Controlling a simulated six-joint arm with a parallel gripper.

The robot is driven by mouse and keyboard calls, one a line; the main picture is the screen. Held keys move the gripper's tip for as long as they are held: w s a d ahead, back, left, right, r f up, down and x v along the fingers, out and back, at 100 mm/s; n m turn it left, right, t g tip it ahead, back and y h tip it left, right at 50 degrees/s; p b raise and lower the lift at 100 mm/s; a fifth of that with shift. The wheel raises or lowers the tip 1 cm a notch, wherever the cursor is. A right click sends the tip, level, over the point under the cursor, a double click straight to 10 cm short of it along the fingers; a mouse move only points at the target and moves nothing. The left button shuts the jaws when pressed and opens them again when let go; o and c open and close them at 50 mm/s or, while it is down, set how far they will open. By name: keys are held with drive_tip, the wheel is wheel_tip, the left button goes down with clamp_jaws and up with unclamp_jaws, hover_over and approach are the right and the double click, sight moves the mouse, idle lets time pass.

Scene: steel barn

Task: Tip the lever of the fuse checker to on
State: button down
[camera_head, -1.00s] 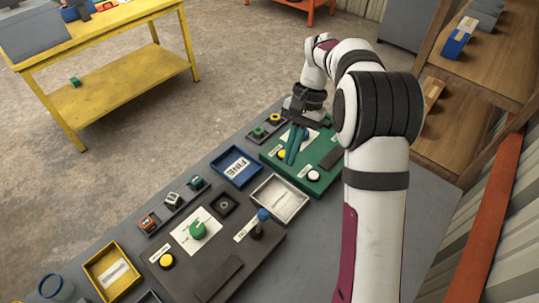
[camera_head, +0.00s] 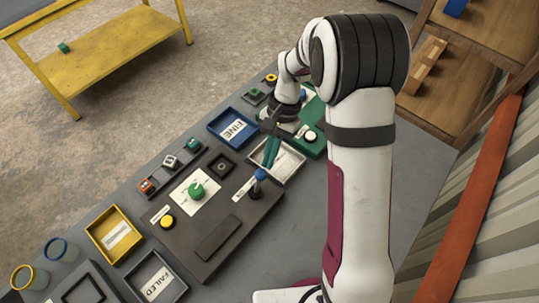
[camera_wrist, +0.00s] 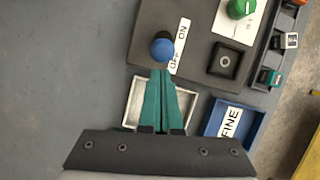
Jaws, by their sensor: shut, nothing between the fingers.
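The dark grey panel (camera_head: 185,242) carries a lever with a blue ball knob (camera_head: 260,174), which also shows in the wrist view (camera_wrist: 161,48). A white label (camera_wrist: 179,45) beside the lever reads ON at one end and OFF at the other. The lever's stem is mostly hidden under the ball in the wrist view, so its exact tilt is hard to tell. My gripper (camera_head: 267,164) has its teal fingers shut and empty. In the wrist view the fingertips (camera_wrist: 161,73) point at the blue ball, just short of it, on the OFF side.
The panel also has a green knob (camera_head: 197,190) and a yellow button (camera_head: 168,222). A whitish tray (camera_head: 296,162) lies beneath my fingers. A blue FINE tray (camera_head: 214,127), a yellow tray (camera_head: 92,228) and a FAILED tray (camera_head: 180,288) surround the panel. A green panel (camera_head: 318,148) stands beyond.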

sight(259, 170)
drive_tip(key=shift+s+a+r+t+h, duration=0.2)
drive_tip(key=shift+a+r+t+h, duration=0.05)
drive_tip(key=shift+t+h, duration=0.05)
drive_tip(key=shift+s+a+r, duration=0.15)
idle(0.4)
drive_tip(key=shift+s+a+t+h, duration=0.1)
drive_tip(key=shift+t+h, duration=0.2)
drive_tip(key=shift+s+a+r+t+h, duration=0.5)
drive_tip(key=shift+s+a+t+h, duration=0.3)
drive_tip(key=shift+t, duration=0.1)
drive_tip(key=s+a, duration=0.2)
drive_tip(key=shift+s+a+r, duration=0.15)
drive_tip(key=shift+s+a, duration=0.15)
drive_tip(key=shift+s, duration=0.25)
